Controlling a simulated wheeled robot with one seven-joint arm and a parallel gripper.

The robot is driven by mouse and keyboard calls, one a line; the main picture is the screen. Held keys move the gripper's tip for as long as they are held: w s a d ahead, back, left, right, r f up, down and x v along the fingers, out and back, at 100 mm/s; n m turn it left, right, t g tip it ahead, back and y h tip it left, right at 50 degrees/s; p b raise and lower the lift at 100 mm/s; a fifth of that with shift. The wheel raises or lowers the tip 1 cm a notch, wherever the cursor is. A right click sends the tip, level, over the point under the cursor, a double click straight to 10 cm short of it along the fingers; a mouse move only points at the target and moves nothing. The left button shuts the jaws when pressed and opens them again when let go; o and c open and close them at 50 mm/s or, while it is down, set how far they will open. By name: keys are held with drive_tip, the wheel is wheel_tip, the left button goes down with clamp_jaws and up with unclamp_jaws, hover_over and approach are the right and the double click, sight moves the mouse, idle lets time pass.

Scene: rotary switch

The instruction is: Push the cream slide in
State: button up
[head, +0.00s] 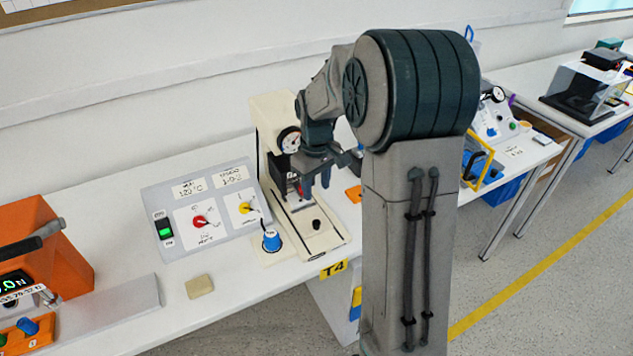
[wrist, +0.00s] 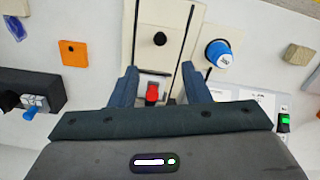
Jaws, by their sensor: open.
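The cream slide (head: 325,237) lies in the base of the cream machine (head: 267,120) and runs toward the table's front edge. A black knob (head: 317,224) stands up from it. In the wrist view the slide (wrist: 164,60) lies between dark grooves, with the knob (wrist: 160,39) on it. My gripper (head: 318,180) is open above the slide, behind the knob on the machine side, and appears apart from it. In the wrist view its blue-grey fingers (wrist: 160,84) are spread, with a small red part (wrist: 152,92) showing between them. The slide's inner end is hidden.
A blue knob (head: 271,241) stands just left of the slide. A control panel (head: 185,240) with switches is further left, with a small tan block (head: 200,286) in front. An orange piece (head: 354,193) lies to the right. The table front is mostly clear.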

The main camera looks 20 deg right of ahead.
drive_tip(key=shift+r, duration=0.55)
